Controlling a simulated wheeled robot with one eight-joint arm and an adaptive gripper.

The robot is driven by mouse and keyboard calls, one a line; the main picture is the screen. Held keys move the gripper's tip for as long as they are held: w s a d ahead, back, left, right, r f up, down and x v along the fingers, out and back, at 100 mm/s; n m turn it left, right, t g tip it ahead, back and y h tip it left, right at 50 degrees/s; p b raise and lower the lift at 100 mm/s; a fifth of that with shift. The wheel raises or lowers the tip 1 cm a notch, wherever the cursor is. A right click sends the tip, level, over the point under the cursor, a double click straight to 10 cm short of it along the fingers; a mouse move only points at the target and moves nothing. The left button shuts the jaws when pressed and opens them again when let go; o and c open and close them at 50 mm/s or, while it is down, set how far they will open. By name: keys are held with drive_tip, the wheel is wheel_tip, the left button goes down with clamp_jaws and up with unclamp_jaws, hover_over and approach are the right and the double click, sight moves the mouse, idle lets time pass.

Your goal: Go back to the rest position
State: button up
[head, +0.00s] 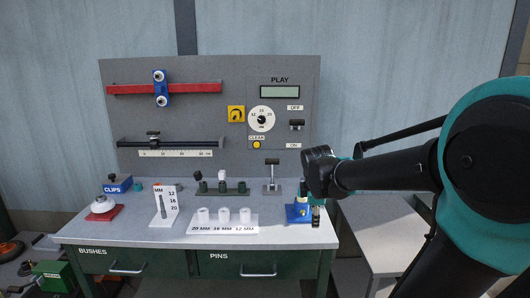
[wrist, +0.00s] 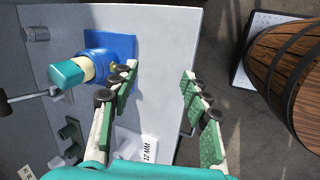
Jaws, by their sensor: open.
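My gripper (head: 316,214) hangs at the right front edge of the bench, just right of a small blue-based fixture (head: 297,212). In the wrist view my gripper (wrist: 158,80) has its two green-padded fingers spread wide with nothing between them. The blue fixture (wrist: 108,42) shows there on the left, with a cream and teal cylindrical part (wrist: 70,72) on it. The left finger partly overlaps the fixture in that view; I cannot tell whether they touch.
The grey bench (head: 120,232) holds a white block with several cylinders (head: 224,229), a size gauge (head: 165,206), a green peg rack (head: 222,190) and a lever (head: 272,174). A panel (head: 210,70) stands behind. A wooden barrel (wrist: 290,75) stands beyond the bench edge.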

drive_tip(key=s+d+f+m+y, duration=0.1)
drive_tip(key=s+d+f+m, duration=0.1)
drive_tip(key=s+f+m, duration=1.1)
drive_tip(key=s+m, duration=0.2)
drive_tip(key=m, duration=0.1)
drive_tip(key=shift+s, duration=0.25)
drive_tip(key=shift+r, duration=0.1)
drive_tip(key=shift+c, duration=0.2)
